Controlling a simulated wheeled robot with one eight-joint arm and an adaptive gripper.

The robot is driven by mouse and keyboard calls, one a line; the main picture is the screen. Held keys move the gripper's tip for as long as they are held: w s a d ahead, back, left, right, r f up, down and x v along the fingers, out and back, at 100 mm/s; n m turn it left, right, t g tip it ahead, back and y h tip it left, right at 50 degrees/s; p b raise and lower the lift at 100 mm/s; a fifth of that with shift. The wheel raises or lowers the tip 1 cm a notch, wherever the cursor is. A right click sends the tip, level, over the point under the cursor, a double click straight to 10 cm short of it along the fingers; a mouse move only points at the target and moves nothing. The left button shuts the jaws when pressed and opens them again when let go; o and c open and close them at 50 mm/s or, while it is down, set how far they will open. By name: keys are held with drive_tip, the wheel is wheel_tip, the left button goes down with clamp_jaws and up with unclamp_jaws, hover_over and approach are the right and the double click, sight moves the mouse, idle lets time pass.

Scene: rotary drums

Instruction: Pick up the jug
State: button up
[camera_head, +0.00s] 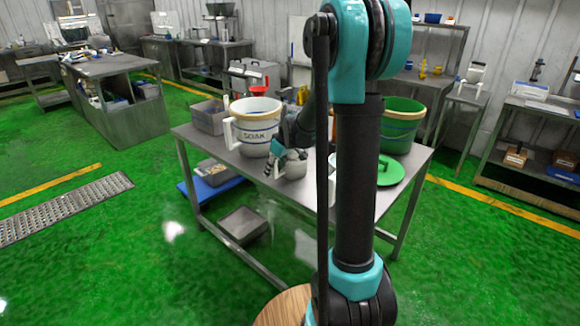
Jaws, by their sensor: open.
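A large white vessel (256,127) marked "SOAK", with a dark band and a white handle-like part on its left, stands upright on the metal table (310,195). A small pale grey rounded vessel (294,166) stands in front of it to the right. I cannot tell for sure which of these is the jug. My gripper (275,166) is open, pointing down at the left side of the small vessel. It is very close to it; contact cannot be made out. My arm hides the middle of the table and part of a white object (332,188) at the front edge.
A green bucket (400,127) and a green lid (390,171) are on the table's right. A grey bin (208,117) and a red funnel (259,90) are at the back left. Green floor is clear in front.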

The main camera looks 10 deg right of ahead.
drive_tip(key=shift+w+a+f, duration=0.1)
drive_tip(key=shift+w+f, duration=0.05)
drive_tip(key=shift+f, duration=0.3)
clamp_jaws()
